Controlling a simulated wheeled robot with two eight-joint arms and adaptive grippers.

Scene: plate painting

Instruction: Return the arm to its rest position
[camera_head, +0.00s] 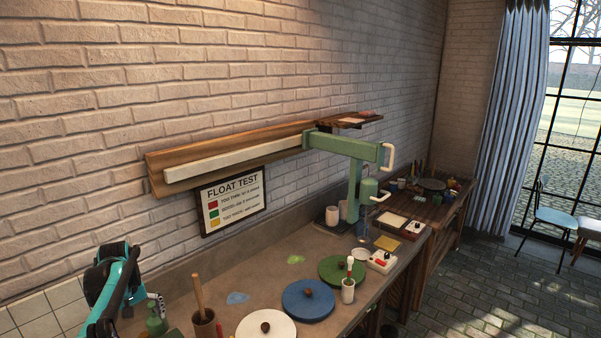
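My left arm (113,283), teal and black, comes in at the bottom left and is bent over the near end of the bench. Its end is small and dark beside a green bottle (155,320), and I cannot tell whether its gripper is open or shut. My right arm and gripper are not in view. A green jointed arm (345,148) with white handles hangs from a pale wall rail (235,158) over the far end of the bench.
A float test sign (232,203) hangs on the wall.

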